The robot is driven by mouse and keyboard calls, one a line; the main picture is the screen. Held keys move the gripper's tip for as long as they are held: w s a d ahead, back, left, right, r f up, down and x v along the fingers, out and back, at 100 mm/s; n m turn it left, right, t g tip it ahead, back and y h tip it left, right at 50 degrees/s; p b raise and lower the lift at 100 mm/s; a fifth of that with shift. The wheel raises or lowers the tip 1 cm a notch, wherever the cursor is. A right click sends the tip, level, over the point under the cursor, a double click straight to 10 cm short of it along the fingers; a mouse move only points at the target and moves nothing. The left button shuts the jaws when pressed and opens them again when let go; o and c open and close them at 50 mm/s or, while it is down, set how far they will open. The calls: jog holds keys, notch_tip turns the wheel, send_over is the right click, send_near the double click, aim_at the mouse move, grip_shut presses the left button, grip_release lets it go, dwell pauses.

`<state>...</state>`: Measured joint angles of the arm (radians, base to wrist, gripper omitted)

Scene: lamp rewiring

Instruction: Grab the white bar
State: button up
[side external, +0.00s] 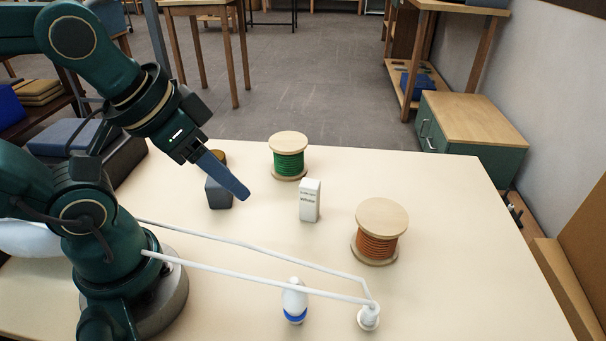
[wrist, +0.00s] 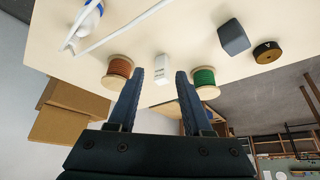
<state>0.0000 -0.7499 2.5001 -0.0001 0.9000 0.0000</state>
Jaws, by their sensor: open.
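A small upright white box with dark print (side external: 310,201) stands on the table between two spools; it also shows in the wrist view (wrist: 162,69). Two thin white rods, the nearer one (side external: 255,276) and the farther one (side external: 255,247), run over the table to a white fitting (side external: 369,317). I cannot tell whether the box or a rod is the white bar. My gripper (side external: 240,190) is open and empty above the table, left of the box in the side view. In the wrist view, the box shows between its blue fingertips (wrist: 160,72).
A green spool (side external: 289,157) stands behind the box and an orange spool (side external: 378,234) to its right. A dark block (side external: 218,194) sits below my gripper. A white bottle with a blue band (side external: 295,300) is beside the nearer rod. The table's right side is clear.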

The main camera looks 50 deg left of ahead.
jog(key=o, duration=0.4)
jog(key=shift+o, duration=0.2)
jog(key=shift+r, duration=0.1)
